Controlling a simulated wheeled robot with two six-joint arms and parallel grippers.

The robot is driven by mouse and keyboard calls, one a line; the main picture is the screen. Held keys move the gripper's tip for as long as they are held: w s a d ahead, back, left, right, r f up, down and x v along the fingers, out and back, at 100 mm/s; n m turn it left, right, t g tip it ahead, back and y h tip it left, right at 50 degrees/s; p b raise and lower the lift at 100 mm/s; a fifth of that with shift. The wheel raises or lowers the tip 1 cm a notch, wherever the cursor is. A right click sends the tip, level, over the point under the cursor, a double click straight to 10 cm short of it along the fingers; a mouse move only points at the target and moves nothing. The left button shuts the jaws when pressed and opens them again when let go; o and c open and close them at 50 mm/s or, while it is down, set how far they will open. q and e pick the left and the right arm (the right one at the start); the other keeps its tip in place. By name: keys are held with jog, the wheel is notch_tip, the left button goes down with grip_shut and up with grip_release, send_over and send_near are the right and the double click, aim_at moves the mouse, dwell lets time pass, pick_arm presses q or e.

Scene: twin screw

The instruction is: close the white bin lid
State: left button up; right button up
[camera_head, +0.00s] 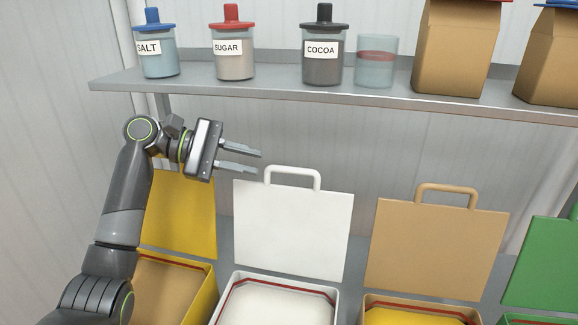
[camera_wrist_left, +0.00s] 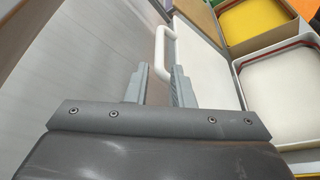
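The white bin (camera_head: 275,303) stands low in the head view with its white lid (camera_head: 290,228) raised upright behind it. A white handle (camera_head: 293,174) loops from the lid's top edge. My left gripper (camera_head: 258,162) is just left of the handle and a little above the lid's top edge, with its fingers apart and nothing held. In the left wrist view, the handle (camera_wrist_left: 165,50) shows beyond and between the open fingertips, and the lid (camera_wrist_left: 205,65) extends to the right. I cannot tell if a fingertip touches the handle. My right gripper is not in view.
A yellow-lidded bin (camera_head: 180,215) stands to the left, behind my left arm. A tan-lidded bin (camera_head: 435,250) and a green lid (camera_head: 545,265) are to the right. A shelf (camera_head: 270,90) above holds jars, a glass and paper bags.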

aim_at(279, 168)
pick_arm(q)
jog(key=p+x, duration=0.1)
jog(key=x, duration=0.7)
jog(key=shift+d+f, duration=0.15)
jog(key=shift+d, duration=0.2)
grip_shut()
